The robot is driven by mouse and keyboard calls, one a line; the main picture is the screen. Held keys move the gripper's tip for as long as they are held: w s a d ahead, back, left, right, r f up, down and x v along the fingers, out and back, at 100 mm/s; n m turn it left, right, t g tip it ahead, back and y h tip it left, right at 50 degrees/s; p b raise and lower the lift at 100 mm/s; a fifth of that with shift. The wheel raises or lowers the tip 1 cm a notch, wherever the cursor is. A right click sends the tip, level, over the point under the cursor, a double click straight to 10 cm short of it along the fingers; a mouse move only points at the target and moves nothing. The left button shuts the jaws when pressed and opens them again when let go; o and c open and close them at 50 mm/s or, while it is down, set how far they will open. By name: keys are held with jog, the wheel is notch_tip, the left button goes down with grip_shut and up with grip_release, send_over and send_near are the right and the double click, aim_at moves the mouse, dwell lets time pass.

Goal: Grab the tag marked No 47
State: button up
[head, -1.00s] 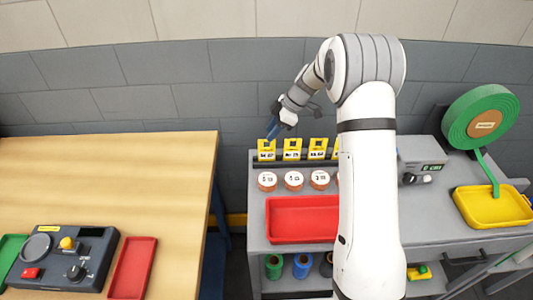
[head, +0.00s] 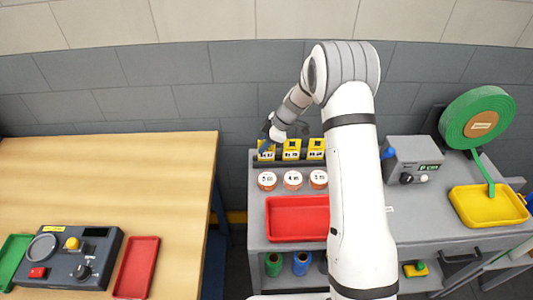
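Yellow tags with white number labels stand in a row on a dark rack at the back of the grey cart: a left tag (head: 266,150), a middle tag (head: 291,149) and a right tag (head: 316,149). Their numbers are too small to read surely, so I cannot tell which is No 47. My arm hides the rack further right.
Round copper-coloured pieces with white labels (head: 293,181) sit in front of the rack. A red tray (head: 285,219) lies nearer. A grey device (head: 413,160), a yellow tray (head: 489,206) and a green reel (head: 478,118) are to the right. A wooden table (head: 180,180) stands left.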

grip_shut()
jog(key=shift+r, duration=0.1)
